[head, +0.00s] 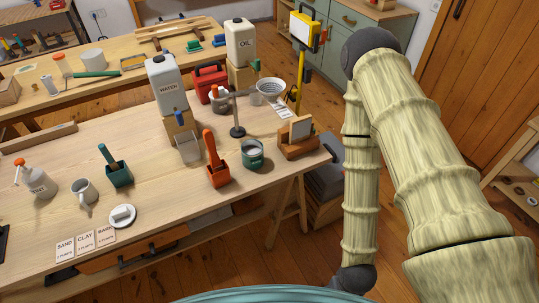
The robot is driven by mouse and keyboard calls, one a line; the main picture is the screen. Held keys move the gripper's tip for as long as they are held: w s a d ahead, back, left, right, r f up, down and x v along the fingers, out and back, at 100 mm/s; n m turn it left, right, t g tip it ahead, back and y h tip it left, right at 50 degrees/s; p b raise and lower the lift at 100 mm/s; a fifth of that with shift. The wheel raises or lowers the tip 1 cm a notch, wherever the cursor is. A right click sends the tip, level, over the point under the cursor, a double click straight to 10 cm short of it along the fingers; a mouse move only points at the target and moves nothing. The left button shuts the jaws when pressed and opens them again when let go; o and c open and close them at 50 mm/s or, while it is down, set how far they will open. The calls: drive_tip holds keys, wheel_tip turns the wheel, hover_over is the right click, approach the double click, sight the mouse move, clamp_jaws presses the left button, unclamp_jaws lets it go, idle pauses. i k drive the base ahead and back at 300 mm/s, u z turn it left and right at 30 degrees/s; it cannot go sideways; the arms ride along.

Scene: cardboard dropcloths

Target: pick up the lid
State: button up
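A round white lid (122,217) with a raised block-like grip on top lies flat near the front edge of the wooden workbench (60,210). My arm shows on the right of the head view, well apart from the lid. My gripper is not in view.
A red box with a scoop (218,173) and a green pot (252,154) stand farther right. Bench space right of the lid is clear.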

sight(123, 214)
drive_tip(key=u, duration=4.35)
drive_tip(key=k, duration=2.25)
drive_tip(key=z, duration=1.25)
